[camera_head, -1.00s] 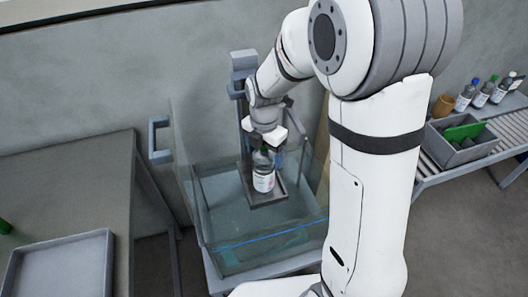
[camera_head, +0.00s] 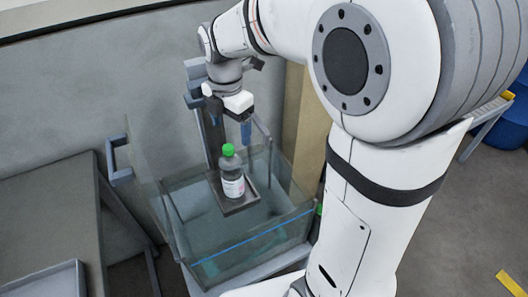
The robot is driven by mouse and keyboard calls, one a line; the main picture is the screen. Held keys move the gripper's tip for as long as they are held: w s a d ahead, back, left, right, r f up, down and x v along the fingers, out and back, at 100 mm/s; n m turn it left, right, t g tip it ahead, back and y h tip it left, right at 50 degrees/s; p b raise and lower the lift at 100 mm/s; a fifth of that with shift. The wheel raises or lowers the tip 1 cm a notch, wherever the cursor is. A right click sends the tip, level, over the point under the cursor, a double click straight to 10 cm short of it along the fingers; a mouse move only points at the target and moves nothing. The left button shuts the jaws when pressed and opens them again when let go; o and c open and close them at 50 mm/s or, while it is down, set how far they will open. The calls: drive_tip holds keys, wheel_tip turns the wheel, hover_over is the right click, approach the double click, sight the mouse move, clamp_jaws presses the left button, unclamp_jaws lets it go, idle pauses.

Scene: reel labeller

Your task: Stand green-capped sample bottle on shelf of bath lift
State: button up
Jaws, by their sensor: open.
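The green-capped sample bottle (camera_head: 232,174) stands upright on the shelf (camera_head: 245,203) of the bath lift (camera_head: 211,143). The green cap (camera_head: 228,150) is uncovered. The fingers are small in the view and partly hidden by the gripper body.
A grey table (camera_head: 45,215) with a tray (camera_head: 50,281) stands at the left. The bath's glass walls rise around the shelf. A tan board (camera_head: 307,130) leans behind the bath at the right. Blue containers (camera_head: 515,115) stand at the far right.

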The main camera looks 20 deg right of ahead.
drive_tip(key=s+d+m+t, duration=0.1)
drive_tip(key=s+d+m, duration=0.3)
drive_tip(key=s+m, duration=0.4)
drive_tip(key=s+d+m+t, duration=0.1)
drive_tip(key=s+d+m, duration=0.3)
drive_tip(key=m, duration=1.2)
drive_tip(key=shift+s+d+f+m+t, duration=0.15)
drive_tip(key=shift+s+d+m+t, duration=0.2)
drive_tip(key=shift+s, duration=1.55)
